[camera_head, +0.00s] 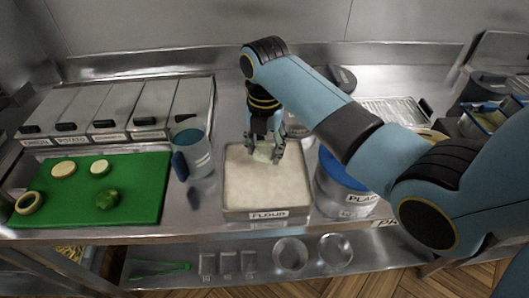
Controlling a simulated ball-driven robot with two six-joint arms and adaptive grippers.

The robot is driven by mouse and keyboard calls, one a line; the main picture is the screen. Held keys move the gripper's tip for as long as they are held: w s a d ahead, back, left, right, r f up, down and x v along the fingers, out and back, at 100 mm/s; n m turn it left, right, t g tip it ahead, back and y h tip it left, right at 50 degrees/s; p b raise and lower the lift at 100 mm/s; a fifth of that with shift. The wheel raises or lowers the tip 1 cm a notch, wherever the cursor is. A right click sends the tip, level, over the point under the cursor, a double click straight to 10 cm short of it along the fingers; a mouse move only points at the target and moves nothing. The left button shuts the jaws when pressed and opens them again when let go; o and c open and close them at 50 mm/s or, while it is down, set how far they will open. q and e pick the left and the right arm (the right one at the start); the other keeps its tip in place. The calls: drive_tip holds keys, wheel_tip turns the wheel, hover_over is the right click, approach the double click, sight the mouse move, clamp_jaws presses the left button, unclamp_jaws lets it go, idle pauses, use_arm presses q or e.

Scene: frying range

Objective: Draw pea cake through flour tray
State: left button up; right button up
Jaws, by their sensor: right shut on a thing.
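The flour tray (267,211) is a square metal tray of white flour with a "FLOUR" label on its front, in the middle of the counter. My right gripper (264,153) is over the back part of the tray, pointing down. It is shut on a small pale greenish thing (263,152), which appears to be the pea cake, floured or pale. It is close to the flour; I cannot tell if it touches. The fingers partly hide it. My left gripper is not in view.
A green board (130,200) at left holds pale round pieces and a green lump (108,198). A clear jug (194,152) stands left of the tray, and a blue-lidded tub (345,188) right of it. Lidded bins (150,105) line the back left.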

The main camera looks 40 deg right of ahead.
sight(265, 150)
drive_tip(key=shift+r, duration=0.35)
drive_tip(key=shift+r, duration=0.15)
drive_tip(key=shift+r, duration=1.35)
